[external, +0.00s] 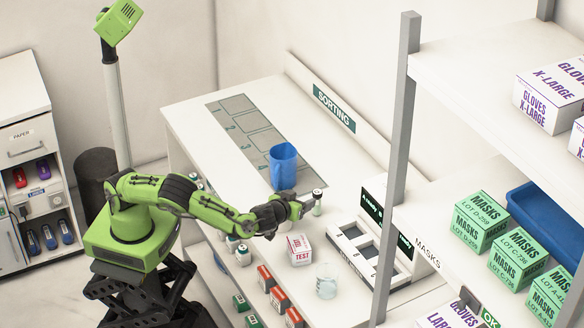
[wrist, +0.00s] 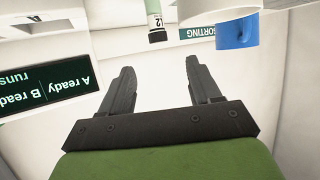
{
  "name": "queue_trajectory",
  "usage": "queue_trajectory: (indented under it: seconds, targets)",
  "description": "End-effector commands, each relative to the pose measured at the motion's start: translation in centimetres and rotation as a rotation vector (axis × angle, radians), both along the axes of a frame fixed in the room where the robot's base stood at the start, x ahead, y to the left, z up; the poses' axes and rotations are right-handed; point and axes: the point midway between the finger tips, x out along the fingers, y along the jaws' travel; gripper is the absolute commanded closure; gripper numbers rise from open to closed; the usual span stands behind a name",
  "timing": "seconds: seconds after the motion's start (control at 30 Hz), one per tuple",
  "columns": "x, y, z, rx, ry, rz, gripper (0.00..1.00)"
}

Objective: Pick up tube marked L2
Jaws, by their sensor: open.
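A blue cup (external: 284,167) stands behind the tube, on the marked sorting mat (external: 232,108). A TEST box (external: 299,250), a clear beaker (external: 326,281) and a display device with slots (external: 362,245) stand nearby. A shelf post (external: 396,150) rises at right.

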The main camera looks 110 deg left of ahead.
Motion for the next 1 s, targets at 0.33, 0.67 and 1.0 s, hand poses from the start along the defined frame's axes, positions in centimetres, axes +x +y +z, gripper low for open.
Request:
queue_trajectory:
  seconds: [0.33,0.67,1.0]
  targets:
    - [1.5,5.9,-2.6,-0.001,0.002,-0.001,0.37]
    - [2.7,10.4,-4.5,-0.003,0.005,-0.002,0.37]
    - [2.7,10.4,-4.5,-0.004,0.005,-0.002,0.59]
